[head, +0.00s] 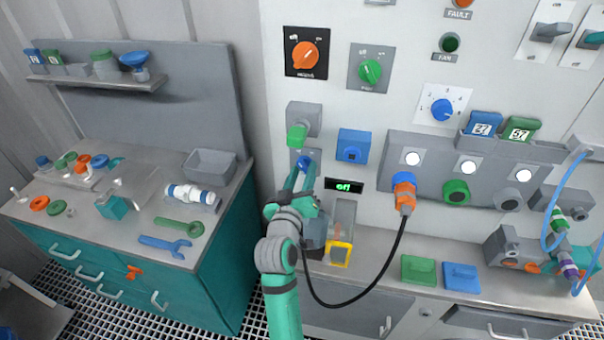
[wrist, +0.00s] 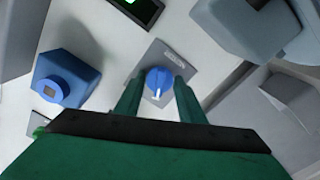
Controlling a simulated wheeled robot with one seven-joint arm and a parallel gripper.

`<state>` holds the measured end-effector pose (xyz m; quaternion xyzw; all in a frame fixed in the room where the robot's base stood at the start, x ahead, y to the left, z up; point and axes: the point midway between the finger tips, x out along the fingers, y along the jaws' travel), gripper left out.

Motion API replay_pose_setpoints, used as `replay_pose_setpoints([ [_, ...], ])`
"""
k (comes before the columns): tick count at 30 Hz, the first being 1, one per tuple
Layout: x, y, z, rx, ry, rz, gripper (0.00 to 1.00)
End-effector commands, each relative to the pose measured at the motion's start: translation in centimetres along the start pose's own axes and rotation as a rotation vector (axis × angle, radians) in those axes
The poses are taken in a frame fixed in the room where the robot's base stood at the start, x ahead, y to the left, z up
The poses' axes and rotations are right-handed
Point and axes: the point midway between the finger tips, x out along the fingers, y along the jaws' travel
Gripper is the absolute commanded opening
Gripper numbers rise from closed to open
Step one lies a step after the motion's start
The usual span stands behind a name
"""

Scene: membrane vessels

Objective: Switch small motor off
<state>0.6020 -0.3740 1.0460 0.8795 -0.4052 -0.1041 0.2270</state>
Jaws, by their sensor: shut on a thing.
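A small blue knob (head: 305,163) sits on a grey plate on the panel, below a grey box with a green handle (head: 297,135). It also shows in the wrist view as a round blue knob (wrist: 158,80) with a white pointer mark, on a grey plate (wrist: 165,58) with a label too small to read. My gripper (head: 302,174) reaches up to this knob. In the wrist view its two green fingers stand on either side of the knob, closed on it. A dark display (head: 344,184) to the right of the knob reads "off" in green.
A blue box (head: 353,145) is right of the knob. An orange plug (head: 404,196) with a hanging black cable is further right. A yellow-framed piece (head: 340,253) stands on the counter below. A side bench (head: 110,225) with wrenches and rings is at left.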

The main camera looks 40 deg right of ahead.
Motion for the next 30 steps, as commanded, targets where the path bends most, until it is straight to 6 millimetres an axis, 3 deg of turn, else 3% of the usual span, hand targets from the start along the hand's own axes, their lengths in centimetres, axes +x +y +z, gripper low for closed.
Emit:
replay_pose_setpoints([
  [17, 0.04, 0.18, 0.30, -0.037, -0.006, 0.003, 0.13],
  [18, 0.04, 0.18, 0.30, -0.037, -0.006, 0.003, 0.41],
  [20, 0.03, 0.17, 0.28, -0.036, -0.006, 0.003, 0.53],
  [30, -0.24, 0.03, 0.10, -0.035, -0.002, 0.000, 0.53],
])
